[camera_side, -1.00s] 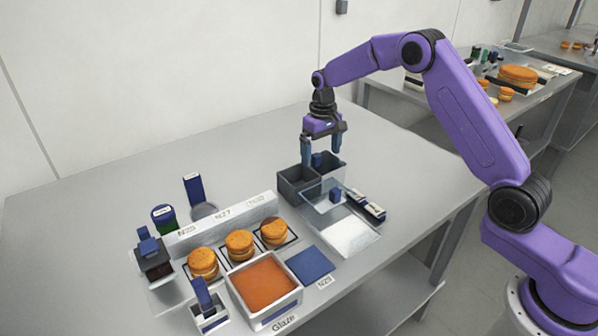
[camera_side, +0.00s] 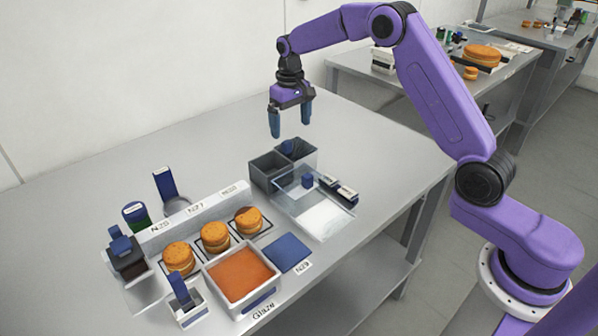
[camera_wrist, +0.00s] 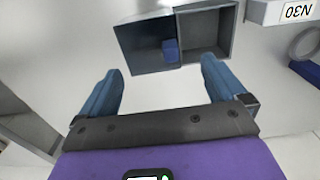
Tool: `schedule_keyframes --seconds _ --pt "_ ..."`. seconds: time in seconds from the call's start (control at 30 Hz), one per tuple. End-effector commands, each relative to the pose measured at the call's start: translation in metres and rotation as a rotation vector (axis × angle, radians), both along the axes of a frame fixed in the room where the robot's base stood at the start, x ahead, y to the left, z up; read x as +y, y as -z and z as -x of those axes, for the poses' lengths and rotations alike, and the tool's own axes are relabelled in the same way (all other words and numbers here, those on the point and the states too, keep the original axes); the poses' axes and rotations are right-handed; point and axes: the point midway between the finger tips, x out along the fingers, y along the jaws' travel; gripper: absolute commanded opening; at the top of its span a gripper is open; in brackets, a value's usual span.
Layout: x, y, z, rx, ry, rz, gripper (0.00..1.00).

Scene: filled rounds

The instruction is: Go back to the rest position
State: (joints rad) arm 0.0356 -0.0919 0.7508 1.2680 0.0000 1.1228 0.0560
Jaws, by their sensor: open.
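My gripper (camera_side: 290,128) hangs over the grey table (camera_side: 375,150), pointing down with its two blue fingers spread apart. It is open, and nothing shows between the fingers. It is above the two joined grey bins (camera_side: 270,172) and clear of them in the side view. In the wrist view my gripper (camera_wrist: 161,70) shows its fingers at left and right, with the bins beyond them at the top. A blue object (camera_wrist: 171,50) is in the left bin there. The other bin (camera_wrist: 205,35) looks empty.
A clear tray (camera_side: 322,218) lies in front of the bins. Three filled rounds (camera_side: 214,237) stand in a row at the left, behind a glaze tub (camera_side: 242,276). A blue square (camera_side: 289,253) lies beside the tub. The back of the table is clear.

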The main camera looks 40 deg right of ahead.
Motion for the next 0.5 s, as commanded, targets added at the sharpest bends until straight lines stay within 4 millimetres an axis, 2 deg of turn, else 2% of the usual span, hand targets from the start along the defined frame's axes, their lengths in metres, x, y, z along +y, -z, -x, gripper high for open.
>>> schedule_keyframes --seconds 0.13,0.27,0.5 --pt "0.01 -0.005 0.007 -0.002 -0.029 0.0 0.98" --pt "0.032 -0.018 0.027 -0.005 -0.103 -0.001 0.98" --pt "0.075 -0.042 0.091 -0.01 -0.286 -0.002 0.98"
